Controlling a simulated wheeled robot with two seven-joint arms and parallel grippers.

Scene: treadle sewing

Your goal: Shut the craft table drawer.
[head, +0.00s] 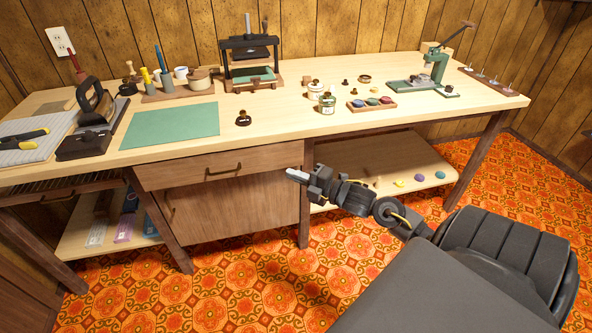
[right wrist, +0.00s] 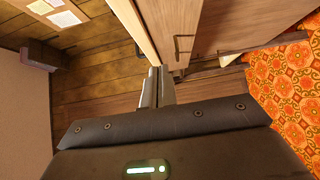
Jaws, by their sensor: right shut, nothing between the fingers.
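The craft table drawer (head: 262,163) is a wide brown wooden front with a dark bar handle, just under the pale tabletop (head: 270,125). Its front seems to stand close to the table's edge; I cannot tell exactly how far out it is. My right gripper (head: 291,174) is shut and empty, in front of the drawer's right end near its lower edge. In the right wrist view the shut fingers (right wrist: 157,88) point toward the end of the drawer front (right wrist: 172,25), with the handle beyond. Contact is not clear. My left gripper is not in view.
A cabinet door (head: 235,207) lies below the drawer. A table leg (head: 305,205) stands right of it, and a lower shelf (head: 400,162) holds small coloured items. The tabletop carries a green mat (head: 170,124), a press (head: 250,62) and jars. The patterned floor in front is clear.

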